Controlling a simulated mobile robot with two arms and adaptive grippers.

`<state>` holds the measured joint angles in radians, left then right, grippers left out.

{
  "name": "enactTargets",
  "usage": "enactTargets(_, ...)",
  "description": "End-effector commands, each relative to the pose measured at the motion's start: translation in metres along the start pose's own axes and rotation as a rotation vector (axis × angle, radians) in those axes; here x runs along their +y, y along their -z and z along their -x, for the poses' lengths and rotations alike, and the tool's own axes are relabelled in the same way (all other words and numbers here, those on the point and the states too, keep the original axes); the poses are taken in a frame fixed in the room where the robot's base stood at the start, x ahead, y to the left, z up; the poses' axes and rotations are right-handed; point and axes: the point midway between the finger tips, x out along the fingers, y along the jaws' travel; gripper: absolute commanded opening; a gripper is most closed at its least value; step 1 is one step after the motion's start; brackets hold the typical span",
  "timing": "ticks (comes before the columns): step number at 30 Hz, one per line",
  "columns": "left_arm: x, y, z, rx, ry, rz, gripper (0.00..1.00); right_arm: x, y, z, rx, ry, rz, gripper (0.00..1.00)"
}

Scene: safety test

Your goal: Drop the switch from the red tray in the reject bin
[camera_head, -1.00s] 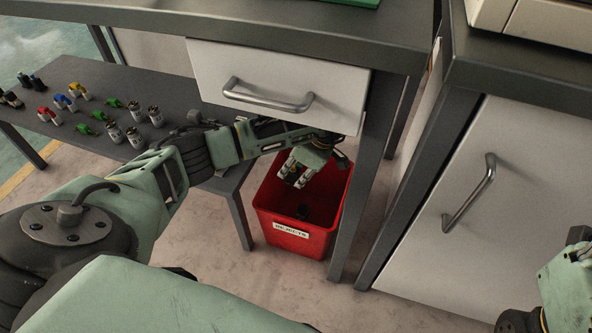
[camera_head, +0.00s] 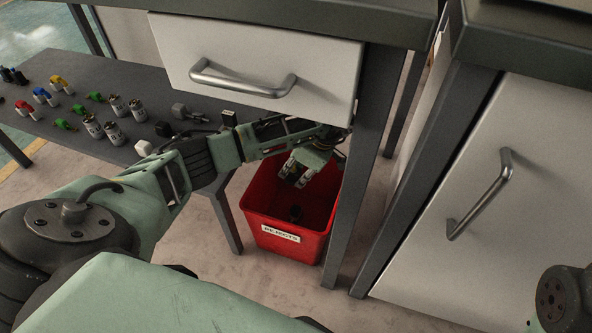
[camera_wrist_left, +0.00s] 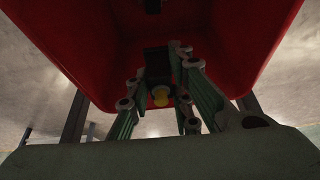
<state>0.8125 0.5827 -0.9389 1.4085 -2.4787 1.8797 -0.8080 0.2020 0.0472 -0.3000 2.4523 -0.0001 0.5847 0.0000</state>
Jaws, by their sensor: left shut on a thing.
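The reject bin (camera_head: 318,236) is a red open box with a white label reading REJECTS, standing on the floor under the workbench. My left gripper (camera_head: 293,180) reaches in over its mouth, fingers pointing down. The red tray and my right gripper are not in view.
A white drawer (camera_head: 255,45) with a metal handle sits just above my left arm. A grey bench leg (camera_head: 352,170) stands close to the bin's right side. A low grey table (camera_head: 140,88) at left holds several small colored parts. A white cabinet (camera_head: 500,190) stands at right.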

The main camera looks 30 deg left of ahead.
Motion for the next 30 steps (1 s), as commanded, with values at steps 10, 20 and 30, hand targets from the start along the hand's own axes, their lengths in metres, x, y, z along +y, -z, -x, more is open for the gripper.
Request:
enactTargets(10, 0.000, -0.001, -0.002, 0.000, 0.000, 0.000, 0.21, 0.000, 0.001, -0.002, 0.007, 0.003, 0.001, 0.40)
enactTargets(20, 0.000, -0.001, -0.002, 0.000, 0.000, 0.000, 0.42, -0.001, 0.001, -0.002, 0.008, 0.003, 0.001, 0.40)
enactTargets(30, 0.001, -0.001, 0.009, -0.001, -0.002, 0.000, 0.42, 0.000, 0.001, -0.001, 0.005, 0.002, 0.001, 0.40)
